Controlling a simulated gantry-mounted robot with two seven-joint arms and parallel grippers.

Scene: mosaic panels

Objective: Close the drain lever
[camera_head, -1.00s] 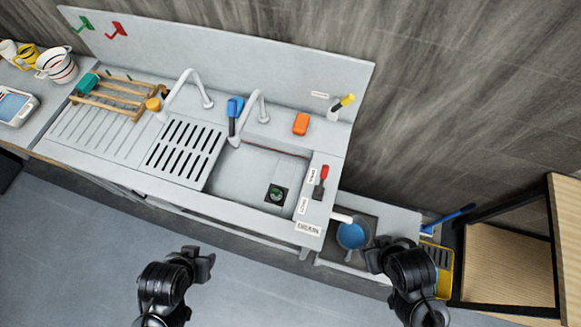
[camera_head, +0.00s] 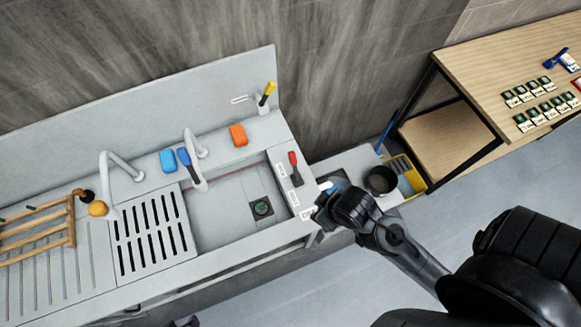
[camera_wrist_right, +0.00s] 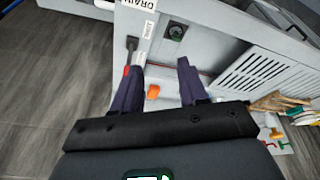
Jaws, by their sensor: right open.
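The drain lever (camera_head: 294,166) has a red handle and dark base and stands on the strip right of the sink basin (camera_head: 225,215). Its handle points toward the back wall. Small white labels lie beside it; in the right wrist view one reads DRAIN (camera_wrist_right: 138,4). The round drain (camera_head: 261,207) is in the basin floor. My right gripper (camera_wrist_right: 160,72) is open and empty; in the head view it is near the strip's front right end, mostly hidden by its wrist. My left gripper is out of view.
Two grey faucets, a blue item (camera_head: 168,161) and an orange sponge (camera_head: 238,135) stand along the sink's back. A dark pot (camera_head: 381,180) and yellow bin (camera_head: 406,173) are low on the right. A wooden table (camera_head: 520,70) with small dark tiles is farther right.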

